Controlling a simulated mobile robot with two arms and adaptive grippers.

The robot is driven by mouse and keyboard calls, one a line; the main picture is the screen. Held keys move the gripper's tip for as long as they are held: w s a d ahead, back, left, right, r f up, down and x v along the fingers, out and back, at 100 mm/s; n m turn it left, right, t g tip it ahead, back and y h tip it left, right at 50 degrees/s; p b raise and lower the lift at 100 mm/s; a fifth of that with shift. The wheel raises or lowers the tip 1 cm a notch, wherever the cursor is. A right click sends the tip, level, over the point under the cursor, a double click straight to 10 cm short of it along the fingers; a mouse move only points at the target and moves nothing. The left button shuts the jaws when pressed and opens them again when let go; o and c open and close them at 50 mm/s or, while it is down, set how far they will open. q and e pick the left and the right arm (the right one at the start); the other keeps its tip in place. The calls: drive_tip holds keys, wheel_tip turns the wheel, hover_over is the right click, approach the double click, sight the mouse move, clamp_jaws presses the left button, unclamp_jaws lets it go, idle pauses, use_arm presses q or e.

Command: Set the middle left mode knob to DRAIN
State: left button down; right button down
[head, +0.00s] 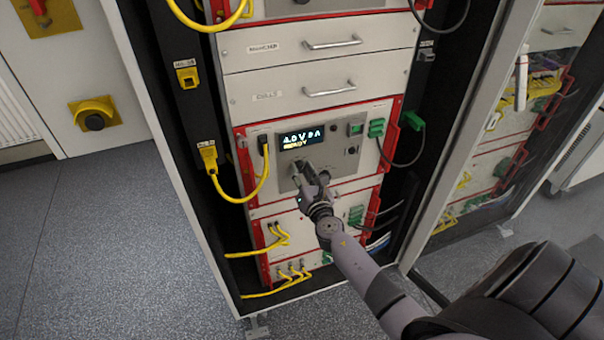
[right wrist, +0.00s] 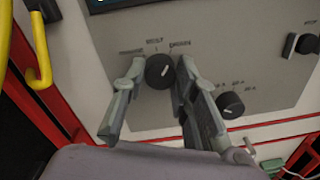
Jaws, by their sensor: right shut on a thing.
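The mode knob (right wrist: 160,71) is round and black, on a grey panel, with a short white pointer mark that slants up to the right. In the head view the right gripper (head: 302,172) is against the panel, just below the lit display (head: 301,138), and hides the knob. My left gripper is not in view.
A second black knob (right wrist: 231,104) sits lower right of the gripped one, close to the right finger. A switch (right wrist: 303,45) is farther right. A yellow cable (head: 262,182) hangs left of the panel; green connectors (head: 377,128) are on the right. Drawers (head: 330,88) are above.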

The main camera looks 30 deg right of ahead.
drive_tip(key=shift+f+m, duration=0.1)
drive_tip(key=shift+m, duration=0.4)
drive_tip(key=c, duration=1.3)
unclamp_jaws()
drive_tip(key=v, duration=1.2)
drive_tip(key=shift+m, duration=0.3)
